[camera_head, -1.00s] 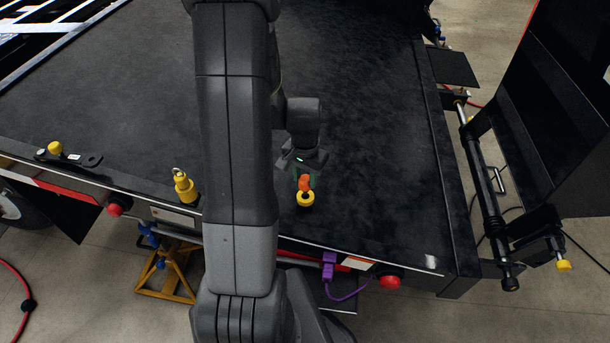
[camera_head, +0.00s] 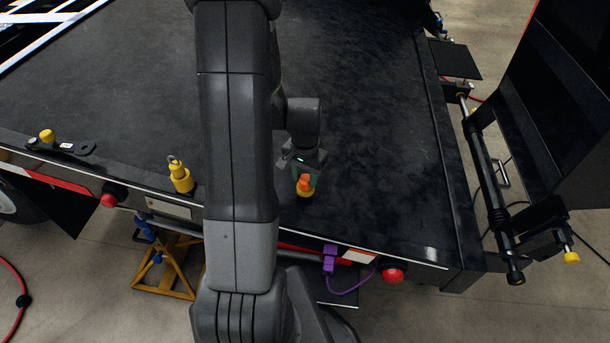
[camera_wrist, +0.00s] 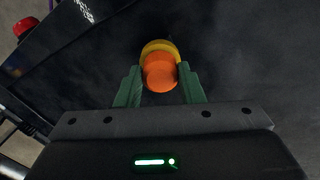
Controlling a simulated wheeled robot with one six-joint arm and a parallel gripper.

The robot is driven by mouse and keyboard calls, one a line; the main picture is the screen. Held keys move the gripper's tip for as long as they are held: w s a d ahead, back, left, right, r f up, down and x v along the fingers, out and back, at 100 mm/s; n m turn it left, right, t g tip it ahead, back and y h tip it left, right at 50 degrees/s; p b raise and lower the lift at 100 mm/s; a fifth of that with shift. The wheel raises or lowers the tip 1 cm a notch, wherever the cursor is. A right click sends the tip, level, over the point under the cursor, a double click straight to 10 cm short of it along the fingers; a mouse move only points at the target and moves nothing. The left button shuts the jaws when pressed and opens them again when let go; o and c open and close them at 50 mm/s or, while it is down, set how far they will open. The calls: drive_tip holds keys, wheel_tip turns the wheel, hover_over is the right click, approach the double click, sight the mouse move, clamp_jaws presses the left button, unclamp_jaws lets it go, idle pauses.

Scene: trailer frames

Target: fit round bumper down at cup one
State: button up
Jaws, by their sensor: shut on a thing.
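The orange round bumper (camera_head: 305,183) is between the green fingers of my gripper (camera_head: 304,178), which is shut on it. In the wrist view the bumper (camera_wrist: 160,73) shows as an orange cylinder between the two fingers (camera_wrist: 160,82). The yellow cup (camera_head: 304,193) stands on the black deck near its front edge, directly under the bumper. In the wrist view the cup's yellow rim (camera_wrist: 159,46) shows behind the bumper. The bumper covers the cup's dark opening. I cannot tell how deep it sits in the cup.
A yellow fitting with a ring (camera_head: 180,177) and a black bracket with a yellow knob (camera_head: 62,144) stand near the deck's front edge at left. A red button (camera_head: 392,276) and purple connector (camera_head: 329,258) are on the front edge. The deck (camera_head: 380,150) right of my gripper is clear.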

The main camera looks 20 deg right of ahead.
drive_tip(key=o, duration=1.1)
drive_tip(key=shift+c, duration=0.2)
drive_tip(key=shift+r, duration=0.1)
wheel_tip(320, 180, up, 14)
drive_tip(key=p, duration=0.2)
drive_tip(key=shift+f, duration=0.2)
wheel_tip(320, 180, down, 14)
drive_tip(key=shift+r+b, duration=0.25)
drive_tip(key=shift+b, duration=0.8)
drive_tip(key=shift+r+p, duration=0.85)
drive_tip(key=shift+f, duration=0.15)
